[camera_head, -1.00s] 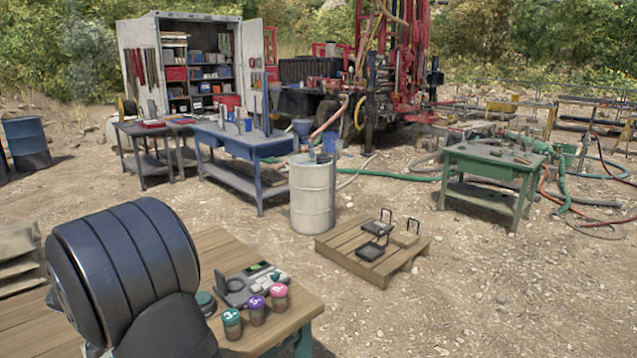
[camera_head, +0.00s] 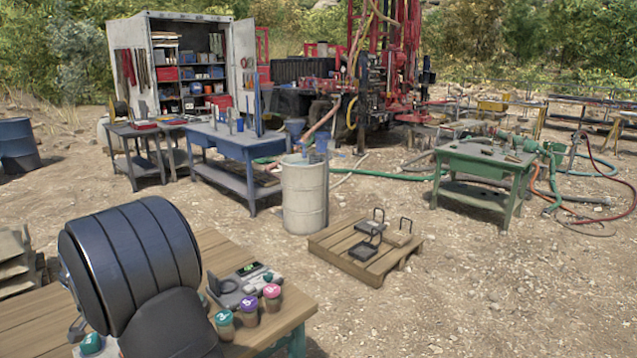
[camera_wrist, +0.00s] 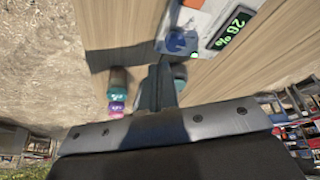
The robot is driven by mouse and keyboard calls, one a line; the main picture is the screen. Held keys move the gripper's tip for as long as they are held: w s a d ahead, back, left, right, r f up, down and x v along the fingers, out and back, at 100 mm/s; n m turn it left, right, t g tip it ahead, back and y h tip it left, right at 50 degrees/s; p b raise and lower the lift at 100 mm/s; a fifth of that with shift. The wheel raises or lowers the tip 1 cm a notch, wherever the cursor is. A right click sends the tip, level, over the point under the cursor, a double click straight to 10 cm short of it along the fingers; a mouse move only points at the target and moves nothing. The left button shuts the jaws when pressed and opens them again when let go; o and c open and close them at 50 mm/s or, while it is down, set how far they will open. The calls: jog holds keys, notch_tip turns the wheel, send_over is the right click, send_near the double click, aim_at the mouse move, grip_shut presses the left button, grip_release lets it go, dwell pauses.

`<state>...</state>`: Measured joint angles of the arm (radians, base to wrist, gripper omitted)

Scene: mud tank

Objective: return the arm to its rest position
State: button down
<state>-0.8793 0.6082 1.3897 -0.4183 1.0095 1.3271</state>
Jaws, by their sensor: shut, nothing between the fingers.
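My arm fills the lower left of the head view as a dark, ribbed, rounded link over the wooden table (camera_head: 215,252). Small jars with teal (camera_head: 223,317), purple (camera_head: 249,302) and pink (camera_head: 272,290) lids stand near the table's right edge. A round teal-edged thing (camera_wrist: 180,75) is partly hidden behind the fingers in the wrist view.
A grey instrument (camera_head: 238,284) with a lit green display lies beside the jars. A teal-topped item (camera_head: 92,343) shows left of my arm. A pale drum (camera_head: 304,200), a pallet (camera_head: 350,255), a blue bench (camera_head: 232,146) and a green bench (camera_head: 485,160) stand beyond, with open gravel between.

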jog(key=a+n+y, duration=0.1)
jog(key=a+n, duration=0.1)
jog(key=a, duration=0.3)
jog(key=a+n+y, duration=0.1)
jog(key=a+n, duration=0.2)
jog(key=a, duration=0.2)
jog(key=a+n+y, duration=0.1)
jog(key=a+n, duration=0.2)
jog(key=a, duration=0.3)
jog(key=shift+w, duration=0.35)
jog(key=shift+f, duration=1.05)
